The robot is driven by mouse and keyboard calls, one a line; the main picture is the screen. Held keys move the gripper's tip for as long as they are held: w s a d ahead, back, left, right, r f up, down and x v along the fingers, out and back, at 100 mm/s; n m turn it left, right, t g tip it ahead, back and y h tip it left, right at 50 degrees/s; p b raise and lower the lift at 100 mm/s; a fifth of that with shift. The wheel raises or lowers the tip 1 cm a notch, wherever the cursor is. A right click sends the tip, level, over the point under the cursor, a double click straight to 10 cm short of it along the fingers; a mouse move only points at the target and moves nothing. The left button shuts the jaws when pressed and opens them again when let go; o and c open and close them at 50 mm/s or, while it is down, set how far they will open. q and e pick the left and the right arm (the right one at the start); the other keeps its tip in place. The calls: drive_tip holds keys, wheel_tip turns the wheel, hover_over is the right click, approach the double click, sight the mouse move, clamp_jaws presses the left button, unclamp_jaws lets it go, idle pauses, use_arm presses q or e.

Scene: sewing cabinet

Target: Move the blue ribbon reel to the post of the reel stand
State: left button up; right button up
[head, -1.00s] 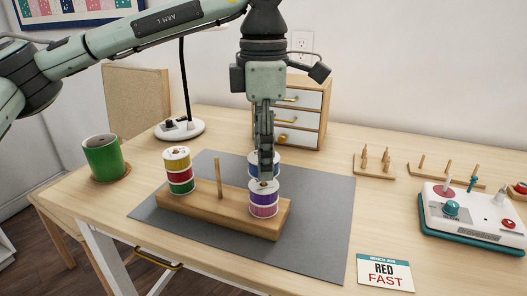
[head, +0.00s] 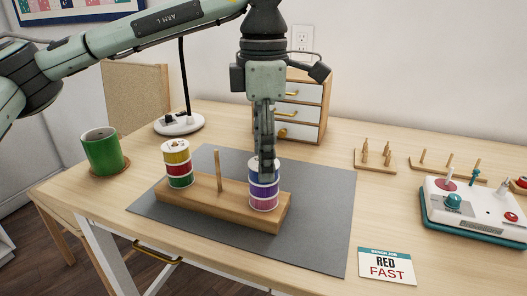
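The wooden reel stand (head: 225,206) lies on the grey mat. The blue ribbon reel (head: 255,176) is at its right end, on top of a purple reel (head: 262,191) and a pink reel (head: 264,204), with no clear gap below it. My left gripper (head: 267,172) comes from above with its fingers at the blue reel and looks shut on it; one finger covers the reel's front and the far finger is hidden. A bare post (head: 218,168) stands in the middle of the stand. Yellow, red and green reels (head: 178,165) are stacked at the left end. My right gripper is out of view.
A green mug (head: 103,152) and lamp base (head: 180,124) stand at left. A small drawer cabinet (head: 305,110) is behind my gripper. Peg racks (head: 375,167), a control box (head: 470,222) and a "RED FAST" card (head: 387,267) are at right. The mat (head: 318,220) is clear right of the stand.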

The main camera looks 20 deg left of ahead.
use_arm(q)
wheel_tip(320, 180, up, 12)
idle(0.7)
idle(0.4)
